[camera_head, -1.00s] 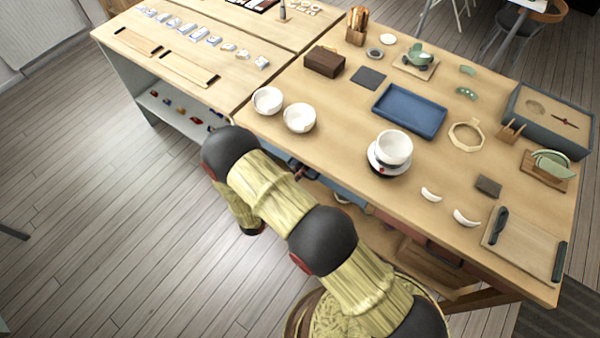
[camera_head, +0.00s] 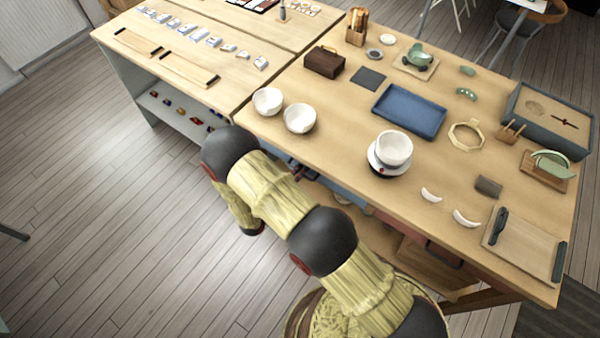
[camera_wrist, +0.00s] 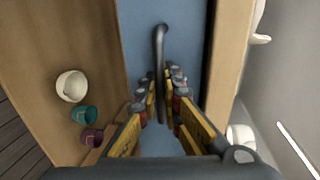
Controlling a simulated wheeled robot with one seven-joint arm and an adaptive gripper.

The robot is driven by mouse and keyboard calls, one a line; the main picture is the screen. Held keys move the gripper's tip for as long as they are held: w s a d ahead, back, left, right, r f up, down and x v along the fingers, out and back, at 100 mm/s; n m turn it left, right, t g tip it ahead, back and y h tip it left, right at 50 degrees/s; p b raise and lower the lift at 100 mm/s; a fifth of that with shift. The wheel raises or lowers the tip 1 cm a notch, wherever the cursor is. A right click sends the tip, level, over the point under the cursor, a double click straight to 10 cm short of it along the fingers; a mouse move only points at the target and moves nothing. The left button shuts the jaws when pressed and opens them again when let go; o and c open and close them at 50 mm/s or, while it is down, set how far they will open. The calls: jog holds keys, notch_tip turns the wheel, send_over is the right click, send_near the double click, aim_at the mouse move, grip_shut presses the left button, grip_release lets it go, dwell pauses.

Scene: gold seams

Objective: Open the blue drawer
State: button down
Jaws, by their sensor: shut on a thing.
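The blue drawer front (camera_wrist: 189,40) fills the middle of the wrist view, with a dark bar handle (camera_wrist: 159,42) running along it. My gripper (camera_wrist: 161,90) is at the handle, its fingers on both sides of the bar and shut on it. In the head view only a small strip of the blue drawer (camera_head: 345,197) shows below the table's front edge, mostly behind my arm. My gripper is hardly visible there. The wrist view does not clearly show any gap between the drawer front and the table frame.
The wooden table (camera_head: 320,150) stands above the drawer, with white bowls (camera_head: 299,118) near its front edge. A reddish drawer (camera_head: 430,249) lies to the right under the tabletop. White, teal and purple cups (camera_wrist: 72,86) are on a wooden surface beside the drawer.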

jog(key=f+v, duration=0.2)
jog(key=v, duration=1.1)
jog(key=s+f+p+v, duration=0.1)
jog(key=f+v, duration=0.2)
jog(key=v, duration=1)
jog(key=shift+a, duration=0.25)
jog(key=c, duration=2.2)
grip_release()
jog(key=shift+c, duration=0.2)
jog(key=shift+r, duration=0.1)
